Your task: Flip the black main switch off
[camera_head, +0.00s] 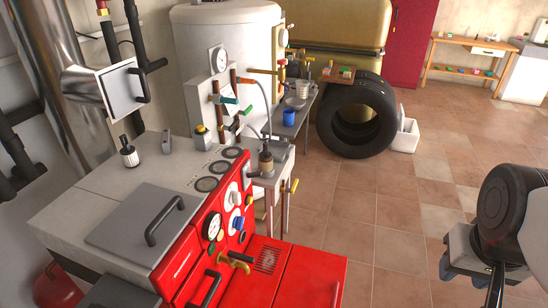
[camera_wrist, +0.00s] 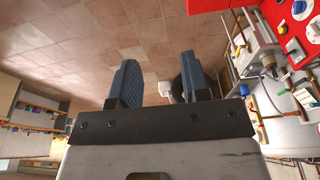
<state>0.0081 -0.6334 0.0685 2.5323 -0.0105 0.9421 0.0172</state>
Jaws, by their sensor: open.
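The red boiler control panel (camera_head: 226,222) stands at the lower left of centre in the head view, with dials, knobs and a brass handle (camera_head: 235,260). A small dark part (camera_head: 242,237) sits below the blue knob (camera_head: 238,222). I cannot tell for sure which part is the black main switch. The panel's edge also shows at the top right of the wrist view (camera_wrist: 284,22). My gripper (camera_wrist: 158,62) is open and empty, with two blue-grey fingers apart. In the head view my gripper (camera_head: 470,275) is at the lower right, well apart from the panel.
A grey lid with a black handle (camera_head: 150,225) lies on the boiler top. Behind stand a side table with a blue cup (camera_head: 289,117), black tyres (camera_head: 357,116) and a white bin (camera_head: 405,136). Tiled floor (camera_head: 390,210) is clear between panel and gripper.

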